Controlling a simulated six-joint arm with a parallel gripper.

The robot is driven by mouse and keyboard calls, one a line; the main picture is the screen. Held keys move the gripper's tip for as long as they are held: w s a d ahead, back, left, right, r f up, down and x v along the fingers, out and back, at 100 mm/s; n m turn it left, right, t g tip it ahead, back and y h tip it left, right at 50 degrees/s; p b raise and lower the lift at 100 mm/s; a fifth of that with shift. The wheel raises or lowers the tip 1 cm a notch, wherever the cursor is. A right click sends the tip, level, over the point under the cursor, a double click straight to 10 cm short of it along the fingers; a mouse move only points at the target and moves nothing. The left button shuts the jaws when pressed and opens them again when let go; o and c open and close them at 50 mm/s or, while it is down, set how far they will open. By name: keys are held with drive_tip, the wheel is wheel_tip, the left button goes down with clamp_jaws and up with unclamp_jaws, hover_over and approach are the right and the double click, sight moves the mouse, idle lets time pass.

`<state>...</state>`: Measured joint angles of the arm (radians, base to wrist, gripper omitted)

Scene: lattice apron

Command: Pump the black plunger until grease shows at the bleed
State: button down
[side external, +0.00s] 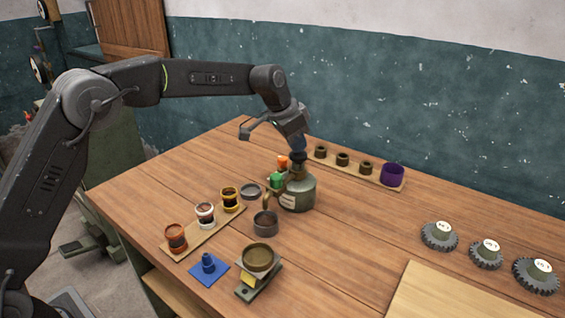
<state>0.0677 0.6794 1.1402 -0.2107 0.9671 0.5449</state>
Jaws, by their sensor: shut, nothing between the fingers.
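The black plunger (298,161) stands on top of a squat grey-green pot (302,196) with a pale label, near the middle of the table. My gripper (298,148) points down right above the plunger, shut and empty. Its fingertips look to be at or just over the plunger's top; I cannot tell whether they touch. A green part (276,180) and an orange part (283,161) show at the pot's left side. Which of these is the bleed, and whether grease shows there, is too small to tell.
A grey open cup (265,222) stands just in front of the pot. A board with red, white and yellow banded jars (205,214) lies to the left. A purple cup (392,174) and several dark bushings line the back strip. Gears (439,236) lie at right; the table between is clear.

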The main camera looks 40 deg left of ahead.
drive_tip(key=shift+f, duration=0.15)
drive_tip(key=shift+r, duration=1.95)
drive_tip(key=shift+r, duration=3)
